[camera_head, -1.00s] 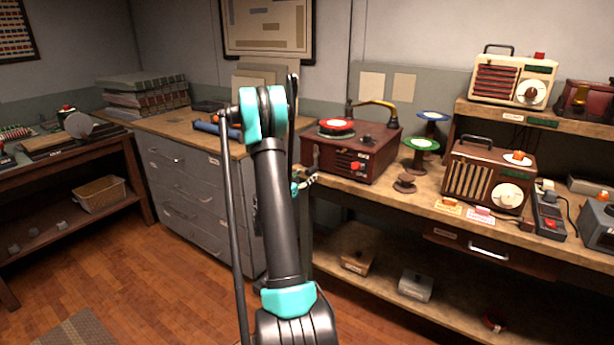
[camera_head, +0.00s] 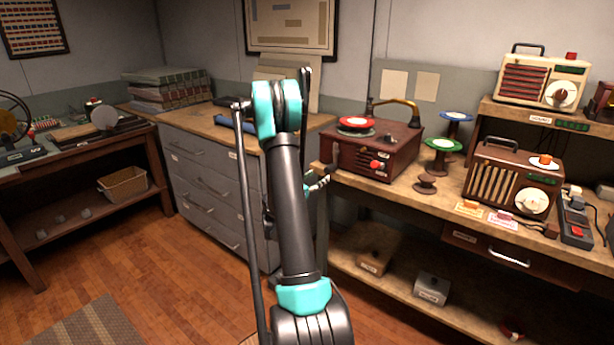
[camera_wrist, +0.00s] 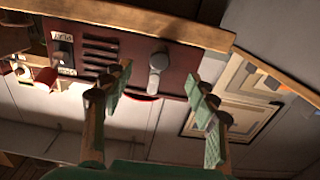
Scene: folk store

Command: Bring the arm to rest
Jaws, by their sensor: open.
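My arm stands upright in the middle of the head view, black with teal joints, folded at its top. In the wrist view my gripper (camera_wrist: 165,100) is open, with its two teal-padded fingers apart and nothing between them. Beyond the fingers a dark red panel with slots and a grey lever (camera_wrist: 157,62) shows, with a gap between it and the fingertips hard to judge. In the head view the gripper is mostly hidden behind the arm.
A workbench (camera_head: 400,193) on the right holds a red-brown record player (camera_head: 375,150), spools and radios (camera_head: 513,178). A grey drawer cabinet (camera_head: 205,190) stands behind the arm. A side table with a wicker basket (camera_head: 123,184) is at left.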

